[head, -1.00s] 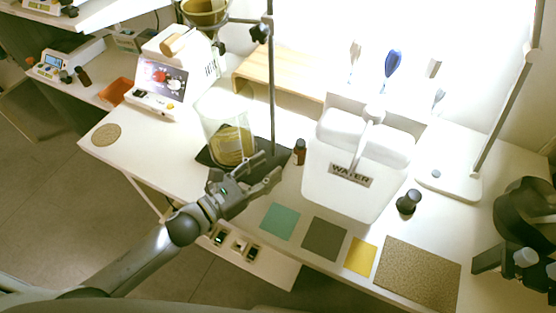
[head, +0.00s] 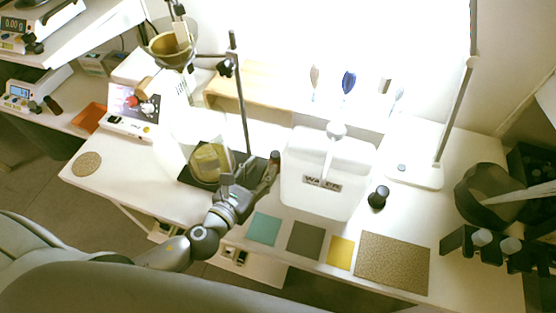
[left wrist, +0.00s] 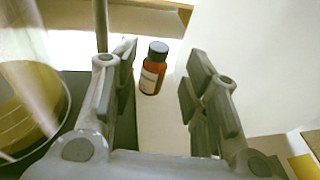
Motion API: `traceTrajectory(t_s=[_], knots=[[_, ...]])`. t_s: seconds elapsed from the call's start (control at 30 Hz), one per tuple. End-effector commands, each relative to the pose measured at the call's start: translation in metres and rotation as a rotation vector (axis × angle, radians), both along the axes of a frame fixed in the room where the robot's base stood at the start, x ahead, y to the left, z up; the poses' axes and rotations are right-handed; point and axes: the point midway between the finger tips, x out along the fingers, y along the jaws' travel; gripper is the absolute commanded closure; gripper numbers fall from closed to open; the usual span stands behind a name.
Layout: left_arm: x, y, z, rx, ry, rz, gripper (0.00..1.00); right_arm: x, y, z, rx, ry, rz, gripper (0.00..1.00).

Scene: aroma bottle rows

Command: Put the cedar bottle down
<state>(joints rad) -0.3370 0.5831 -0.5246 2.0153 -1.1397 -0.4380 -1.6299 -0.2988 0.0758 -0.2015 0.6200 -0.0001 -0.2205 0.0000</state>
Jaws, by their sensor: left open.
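A small brown bottle with a dark cap and a pale label stands upright on the white table; it shows in the left wrist view (left wrist: 153,70) and in the head view (head: 275,156). Its label is too small to read, so I cannot tell if it is the cedar one. My left gripper (head: 250,178) is open and empty. In the left wrist view its fingers (left wrist: 160,90) are spread wide, with the bottle beyond the gap, nearer the left finger and apart from it. My right gripper is not in view.
A glass vessel (head: 209,160) with yellow contents stands left of the gripper on a dark stand base. A white WATER tank (head: 325,195) stands close on the right. Teal (head: 265,229), grey (head: 306,240) and yellow (head: 340,252) squares lie bare in front.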

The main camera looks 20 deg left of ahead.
Motion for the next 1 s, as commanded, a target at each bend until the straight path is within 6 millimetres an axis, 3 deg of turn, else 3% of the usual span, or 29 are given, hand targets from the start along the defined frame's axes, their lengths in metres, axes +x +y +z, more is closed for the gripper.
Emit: traceTrajectory(t_s=[0.27,0.6,0.9,1.0], knots=[[0.021,-0.005,-0.004,0.001,0.000,-0.001,0.58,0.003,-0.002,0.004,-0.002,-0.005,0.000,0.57],[0.062,-0.014,-0.014,0.000,-0.001,-0.002,0.58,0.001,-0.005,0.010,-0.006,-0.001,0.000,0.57],[0.066,-0.015,-0.017,0.001,0.001,-0.003,0.58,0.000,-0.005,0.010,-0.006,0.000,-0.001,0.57],[0.066,-0.015,-0.017,0.001,0.001,-0.003,0.71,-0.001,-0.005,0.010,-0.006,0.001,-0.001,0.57]])
